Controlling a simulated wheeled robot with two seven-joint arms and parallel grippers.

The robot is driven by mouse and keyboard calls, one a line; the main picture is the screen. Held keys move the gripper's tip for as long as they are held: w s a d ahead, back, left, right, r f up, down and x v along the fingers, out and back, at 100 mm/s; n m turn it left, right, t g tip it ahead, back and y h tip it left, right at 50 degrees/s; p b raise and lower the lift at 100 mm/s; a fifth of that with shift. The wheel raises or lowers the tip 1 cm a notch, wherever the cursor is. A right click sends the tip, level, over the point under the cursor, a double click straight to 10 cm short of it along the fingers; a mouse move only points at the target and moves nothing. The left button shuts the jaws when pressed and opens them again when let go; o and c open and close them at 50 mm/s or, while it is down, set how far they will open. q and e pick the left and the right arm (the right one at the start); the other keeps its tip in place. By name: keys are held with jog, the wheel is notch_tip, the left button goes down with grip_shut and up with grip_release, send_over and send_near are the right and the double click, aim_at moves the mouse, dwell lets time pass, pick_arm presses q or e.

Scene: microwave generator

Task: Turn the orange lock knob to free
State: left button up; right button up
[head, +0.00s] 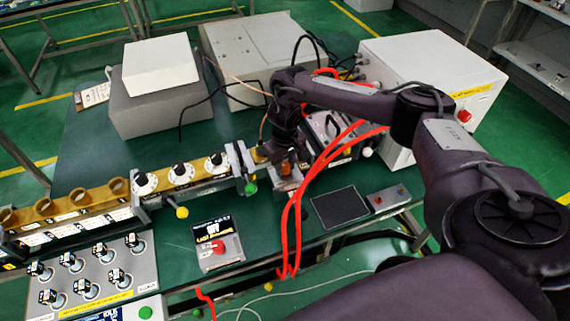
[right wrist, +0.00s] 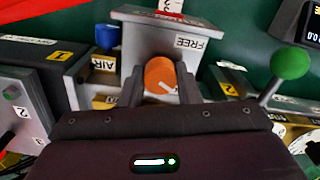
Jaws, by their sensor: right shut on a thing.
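The orange lock knob (right wrist: 160,76) sits on a grey housing in the right wrist view, with a short white mark on its lower right face. A FREE label (right wrist: 188,42) is above and to the right of the knob. My right gripper (right wrist: 160,90) is shut on the knob, one finger on each side. In the head view my right gripper (head: 287,168) reaches down to the housing at the end of the fixture row, and a bit of orange shows there. The lower part of the knob is partly hidden by the gripper body. My left gripper is not in view.
A green ball-topped lever (right wrist: 290,63) stands right of the knob, and a blue knob (right wrist: 107,36) stands left. In the head view, red hoses (head: 300,200) hang beside my right arm. A red button box (head: 217,246) and a black pad (head: 340,207) lie nearby.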

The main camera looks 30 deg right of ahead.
jog(key=shift+n, duration=0.4)
jog(key=shift+n+p, duration=0.35)
jog(key=shift+n, duration=0.25)
jog(key=n, duration=0.3)
jog(key=shift+p, duration=0.35)
jog(key=n, duration=0.3)
jog(key=shift+n, duration=2)
jog(key=o, duration=1)
